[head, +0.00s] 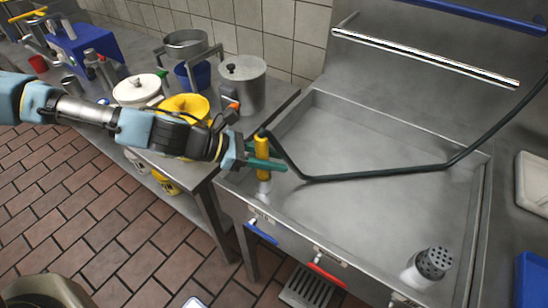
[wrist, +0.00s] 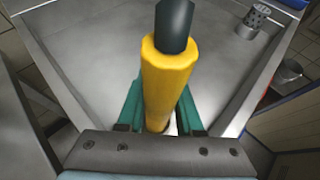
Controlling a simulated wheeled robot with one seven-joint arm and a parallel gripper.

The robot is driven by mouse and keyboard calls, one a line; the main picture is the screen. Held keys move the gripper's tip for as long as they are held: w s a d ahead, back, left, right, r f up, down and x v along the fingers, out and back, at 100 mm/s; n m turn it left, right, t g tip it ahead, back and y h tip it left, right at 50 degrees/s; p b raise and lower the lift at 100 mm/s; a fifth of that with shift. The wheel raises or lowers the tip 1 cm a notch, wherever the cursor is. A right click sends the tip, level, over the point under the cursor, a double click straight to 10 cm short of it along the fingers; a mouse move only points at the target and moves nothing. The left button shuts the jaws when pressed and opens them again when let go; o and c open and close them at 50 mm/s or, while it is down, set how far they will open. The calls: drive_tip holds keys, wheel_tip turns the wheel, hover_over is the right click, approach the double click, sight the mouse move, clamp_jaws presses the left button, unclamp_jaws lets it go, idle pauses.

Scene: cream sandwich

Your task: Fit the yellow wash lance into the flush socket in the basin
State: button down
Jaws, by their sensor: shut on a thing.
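The yellow wash lance (head: 263,173) stands roughly upright over the near left corner of the basin (head: 350,225). My gripper (head: 267,159) is shut around it, with green fingers on both sides. In the wrist view the lance (wrist: 166,85) stands between the fingers, with its dark hose end toward the camera. A pale metal piece shows below the yellow body; I cannot tell whether it is the lance's tip or a socket. No flush socket can be made out clearly, and the lance's lower end is partly hidden in the wrist view.
A dark green hose (head: 390,173) runs from the lance across the basin and up to the right. A perforated metal cylinder (head: 435,262) stands in the near right corner. Pots (head: 242,84) and a yellow container (head: 187,106) crowd the left counter.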

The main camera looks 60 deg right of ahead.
drive_tip(key=shift+f, duration=0.25)
drive_tip(key=shift+c, duration=2.4)
unclamp_jaws()
drive_tip(key=shift+w, duration=0.1)
drive_tip(key=b+v, duration=0.2)
drive_tip(key=v, duration=0.8)
drive_tip(key=shift+w+a, duration=0.2)
drive_tip(key=shift+a, duration=0.05)
drive_tip(key=shift+r, duration=0.1)
